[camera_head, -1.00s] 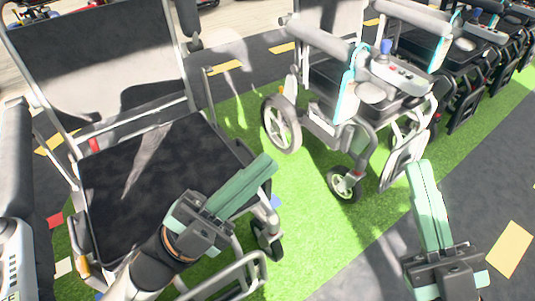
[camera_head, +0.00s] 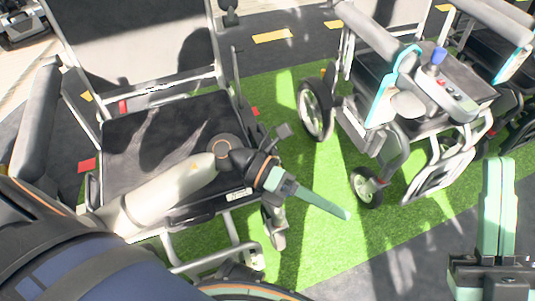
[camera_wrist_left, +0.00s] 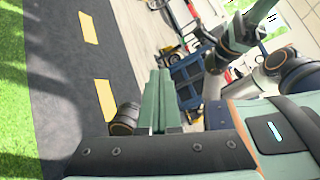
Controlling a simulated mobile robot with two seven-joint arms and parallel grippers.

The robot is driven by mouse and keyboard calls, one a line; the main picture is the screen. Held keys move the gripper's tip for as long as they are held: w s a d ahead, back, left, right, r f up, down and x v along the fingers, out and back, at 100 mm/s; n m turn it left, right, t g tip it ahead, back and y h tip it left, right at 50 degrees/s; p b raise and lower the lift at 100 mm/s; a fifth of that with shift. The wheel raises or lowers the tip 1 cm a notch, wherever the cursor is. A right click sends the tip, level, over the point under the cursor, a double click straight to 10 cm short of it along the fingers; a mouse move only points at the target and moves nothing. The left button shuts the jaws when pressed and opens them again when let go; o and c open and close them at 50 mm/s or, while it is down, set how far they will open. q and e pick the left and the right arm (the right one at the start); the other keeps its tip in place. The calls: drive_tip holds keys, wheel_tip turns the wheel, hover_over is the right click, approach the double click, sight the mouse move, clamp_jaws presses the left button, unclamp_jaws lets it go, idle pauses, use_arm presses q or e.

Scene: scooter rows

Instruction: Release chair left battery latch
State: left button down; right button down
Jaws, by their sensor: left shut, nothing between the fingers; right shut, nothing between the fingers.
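The near wheelchair (camera_head: 170,135) stands at the left of the head view, with a black seat and grey frame. Small red parts show on its frame at the left (camera_head: 123,106) and right (camera_head: 254,112) of the seat; I cannot tell which part, if any, is the battery latch. My left arm crosses over the seat. My left gripper (camera_head: 346,213) is shut and empty, its green fingers pointing right over the grass past the seat's front right corner. Its fingers also show in the left wrist view (camera_wrist_left: 160,73), touching nothing. My right gripper (camera_head: 499,160) is shut and empty at the far right, pointing up.
A second wheelchair (camera_head: 420,100) with a joystick console stands to the right, with another beyond it. Green turf (camera_head: 310,235) lies open between the chairs. Dark paving with yellow marks (camera_head: 272,36) runs behind.

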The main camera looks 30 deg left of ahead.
use_arm(q)
drive_tip(key=w+a+f+m+y+p, duration=0.1)
drive_tip(key=w+a+f+m+y, duration=0.1)
drive_tip(key=w+a+f+y, duration=0.7)
drive_tip(key=w+a+t+y, duration=0.1)
drive_tip(key=w+a+y, duration=0.1)
drive_tip(key=a, duration=0.5)
drive_tip(key=w+a+f+t+y+p, duration=0.1)
drive_tip(key=w+a+y, duration=0.2)
drive_tip(key=a, duration=0.4)
drive_tip(key=shift+f, duration=0.15)
drive_tip(key=shift+a, duration=0.1)
drive_tip(key=b+x, duration=0.4)
drive_tip(key=x, duration=0.6)
drive_tip(key=shift+a+f, duration=0.1)
drive_tip(key=shift+a, duration=0.15)
